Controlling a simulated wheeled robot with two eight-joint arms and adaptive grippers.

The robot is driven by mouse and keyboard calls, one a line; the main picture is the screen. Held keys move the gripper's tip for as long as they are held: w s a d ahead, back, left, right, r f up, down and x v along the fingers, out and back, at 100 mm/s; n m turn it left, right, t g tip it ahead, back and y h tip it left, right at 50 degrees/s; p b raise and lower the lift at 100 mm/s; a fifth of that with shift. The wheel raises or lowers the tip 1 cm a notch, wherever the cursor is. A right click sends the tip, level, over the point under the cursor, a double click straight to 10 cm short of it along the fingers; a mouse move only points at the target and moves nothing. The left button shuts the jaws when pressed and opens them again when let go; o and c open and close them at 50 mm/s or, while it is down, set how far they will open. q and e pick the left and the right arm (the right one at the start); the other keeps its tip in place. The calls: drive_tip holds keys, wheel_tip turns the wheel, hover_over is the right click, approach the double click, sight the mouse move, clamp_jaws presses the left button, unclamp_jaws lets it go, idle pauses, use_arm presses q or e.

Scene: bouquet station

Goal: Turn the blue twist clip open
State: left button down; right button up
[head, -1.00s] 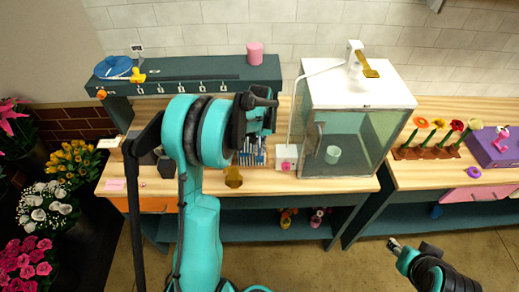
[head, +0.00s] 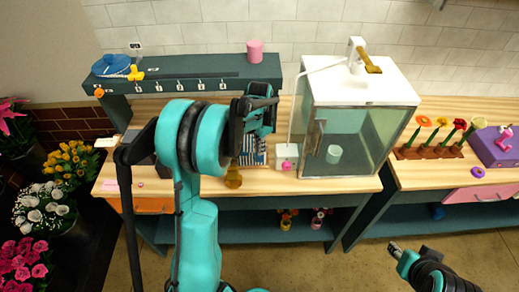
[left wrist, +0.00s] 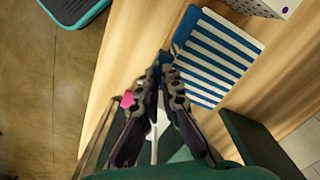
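A blue-and-white striped piece (left wrist: 218,58) lies on the wooden bench in the left wrist view; it also shows in the head view (head: 252,151), partly hidden by my arm. A small blue part, seemingly the blue twist clip (left wrist: 164,57), shows at its near left corner. My left gripper (left wrist: 161,72) has its fingertips close together around this blue part and looks shut on it. In the head view my left gripper's tips are hidden behind the wrist. My right gripper (head: 395,249) is far from the clip, low at the right; its finger opening is too small to judge.
A glass cabinet (head: 358,140) stands right of the striped piece, with a white box (head: 286,155) between. A brass-coloured item (head: 233,178) is at the bench's front edge. A dark raised shelf (head: 190,75) runs behind. Flowers (head: 435,140) stand on the right bench.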

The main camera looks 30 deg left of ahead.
use_arm(q)
drive_tip(key=m, duration=0.3)
drive_tip(key=shift+m, duration=0.3)
drive_tip(key=shift+m+b, duration=0.45)
drive_tip(key=shift+m, duration=1.45)
drive_tip(key=c, duration=1.7)
unclamp_jaws()
drive_tip(key=shift+r, duration=0.1)
wheel_tip(320, 180, up, 12)
drive_tip(key=shift+f, duration=0.1)
drive_tip(key=shift+d, duration=0.1)
